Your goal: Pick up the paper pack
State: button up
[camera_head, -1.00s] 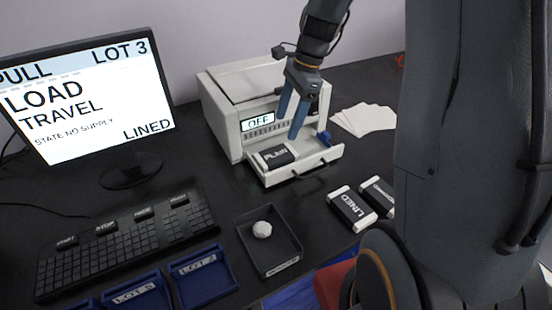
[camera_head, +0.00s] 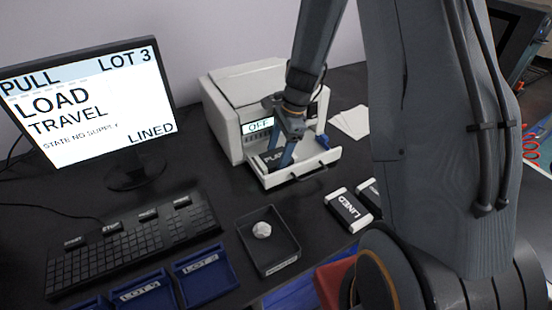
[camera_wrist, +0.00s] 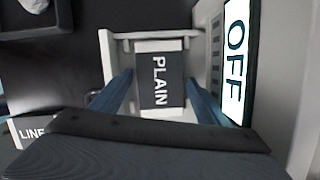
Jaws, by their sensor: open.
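The paper pack in the open drawer is dark with white ends and reads PLAIN; it shows in the wrist view (camera_wrist: 160,82) and partly in the head view (camera_head: 270,159). It lies in the white drawer (camera_head: 325,160) of the white machine (camera_head: 222,107). My gripper (camera_head: 281,160) is open over the drawer. In the wrist view its blue fingers (camera_wrist: 160,95) stand on either side of the PLAIN pack, with gaps between. A second pack, marked LINED (camera_head: 348,210), lies on the table to the right. Another pack (camera_head: 370,190) beside it is partly hidden by my arm.
White sheets (camera_head: 350,121) lie right of the machine. A black tray (camera_head: 268,262) holds a crumpled white ball (camera_head: 262,230). Blue trays (camera_head: 205,277) stand at the front edge. A keyboard (camera_head: 130,245) and a monitor (camera_head: 90,105) are at left.

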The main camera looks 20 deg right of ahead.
jog(key=c, duration=1)
jog(key=shift+o, duration=0.2)
